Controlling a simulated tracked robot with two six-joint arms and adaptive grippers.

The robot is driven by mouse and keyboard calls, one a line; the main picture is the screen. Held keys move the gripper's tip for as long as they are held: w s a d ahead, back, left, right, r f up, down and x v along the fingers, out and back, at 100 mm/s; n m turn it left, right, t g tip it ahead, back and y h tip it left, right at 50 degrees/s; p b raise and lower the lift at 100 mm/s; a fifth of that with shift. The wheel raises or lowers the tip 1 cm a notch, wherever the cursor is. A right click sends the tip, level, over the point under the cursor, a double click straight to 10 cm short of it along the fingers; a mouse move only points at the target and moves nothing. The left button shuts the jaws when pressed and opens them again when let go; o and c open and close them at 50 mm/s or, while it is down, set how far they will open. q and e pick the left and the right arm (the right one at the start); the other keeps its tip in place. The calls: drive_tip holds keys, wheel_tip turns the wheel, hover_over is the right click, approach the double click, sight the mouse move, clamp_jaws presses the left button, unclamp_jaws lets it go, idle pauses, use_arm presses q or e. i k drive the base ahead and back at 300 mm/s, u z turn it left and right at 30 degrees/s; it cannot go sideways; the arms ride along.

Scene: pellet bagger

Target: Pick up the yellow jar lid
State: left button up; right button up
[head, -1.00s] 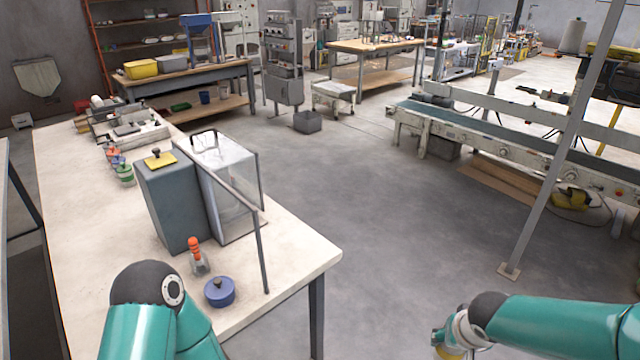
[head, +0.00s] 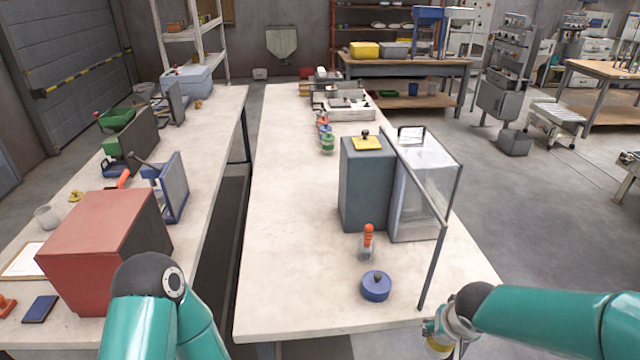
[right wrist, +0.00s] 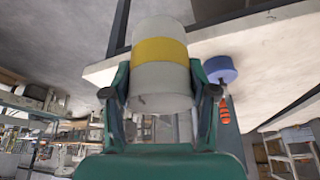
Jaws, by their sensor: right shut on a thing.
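A small yellow piece (head: 76,195), possibly the yellow jar lid, lies on the left table; it is too small to tell for sure. A flat yellow square plate with a dark knob (head: 367,143) sits on top of the tall grey box (head: 366,190) on the middle table. My right gripper (right wrist: 160,92) is shut on a white cylinder with a yellow band (right wrist: 160,51), gripped by its sides. In the head view it is at the bottom right, beside the table's near corner. My left gripper is out of view; only its arm shows.
A blue round lidded pot (head: 376,287) and an orange-handled tool (head: 368,241) stand near the middle table's front. A red box (head: 104,245) fills the left table's near end. A narrow gap separates the tables.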

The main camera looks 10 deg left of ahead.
sight(75, 197)
drive_tip(key=z, duration=0.5)
drive_tip(key=i, duration=0.2)
drive_tip(key=u, duration=1.75)
